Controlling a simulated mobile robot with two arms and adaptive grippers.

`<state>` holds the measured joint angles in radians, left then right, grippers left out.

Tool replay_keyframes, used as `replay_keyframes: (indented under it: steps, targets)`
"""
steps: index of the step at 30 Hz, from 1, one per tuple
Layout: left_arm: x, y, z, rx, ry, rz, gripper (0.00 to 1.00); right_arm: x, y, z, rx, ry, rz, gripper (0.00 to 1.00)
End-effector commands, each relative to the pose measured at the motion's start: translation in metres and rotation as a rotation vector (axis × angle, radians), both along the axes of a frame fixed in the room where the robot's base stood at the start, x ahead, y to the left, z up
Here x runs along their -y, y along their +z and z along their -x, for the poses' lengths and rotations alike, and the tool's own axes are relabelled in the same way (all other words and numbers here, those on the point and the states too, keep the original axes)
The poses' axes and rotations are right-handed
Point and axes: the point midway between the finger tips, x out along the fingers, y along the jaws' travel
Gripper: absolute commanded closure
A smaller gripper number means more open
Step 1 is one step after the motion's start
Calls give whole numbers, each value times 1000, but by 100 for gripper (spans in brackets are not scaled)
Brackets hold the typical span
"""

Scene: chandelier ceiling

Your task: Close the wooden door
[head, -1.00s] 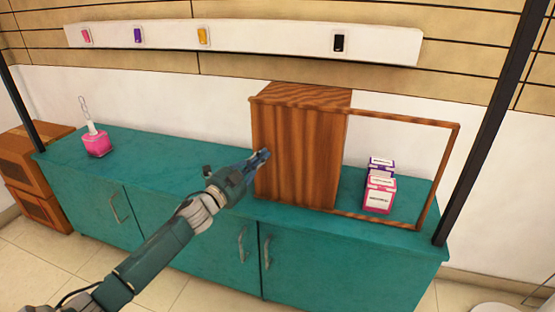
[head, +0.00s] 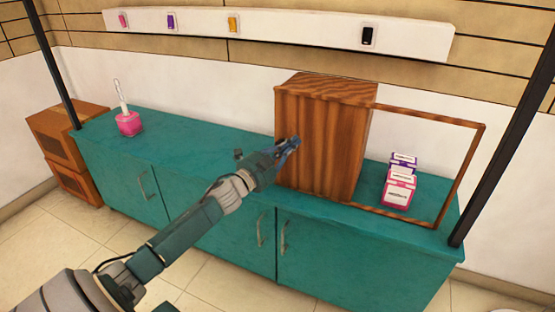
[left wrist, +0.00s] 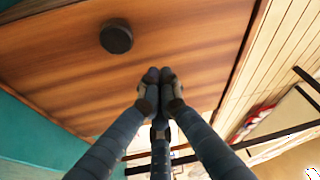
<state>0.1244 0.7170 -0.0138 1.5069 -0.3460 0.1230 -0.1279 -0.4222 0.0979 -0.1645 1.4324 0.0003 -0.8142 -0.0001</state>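The wooden cabinet (head: 330,92) stands on a teal counter, with its striped brown front panel (head: 322,150) facing me. An open-looking wooden frame (head: 430,116) extends to its right. In the left wrist view the wooden panel (left wrist: 60,50) fills the upper left and bears a dark round knob (left wrist: 116,37). My left gripper (head: 295,143) is in front of the panel's left part. In the left wrist view its fingertips (left wrist: 159,74) are together with nothing seen between them, below and right of the knob. I cannot tell whether they touch the panel. My right gripper is not in view.
Pink and purple labelled boxes (head: 399,190) stand behind the frame on the teal counter (head: 200,155). A white wall strip (head: 290,35) carries small coloured items.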

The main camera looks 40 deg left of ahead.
Motion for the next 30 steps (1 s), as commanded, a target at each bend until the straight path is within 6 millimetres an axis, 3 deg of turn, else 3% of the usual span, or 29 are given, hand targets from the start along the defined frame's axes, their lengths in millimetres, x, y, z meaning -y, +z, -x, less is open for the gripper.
replay_keyframes:
  steps: [15,26,30]
  targets:
    - [-4,-11,87,-1,-3,2,100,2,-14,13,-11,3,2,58]
    - [-5,-12,99,1,-2,1,100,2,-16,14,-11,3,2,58]
    - [0,-28,102,-42,35,57,100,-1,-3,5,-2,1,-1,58]
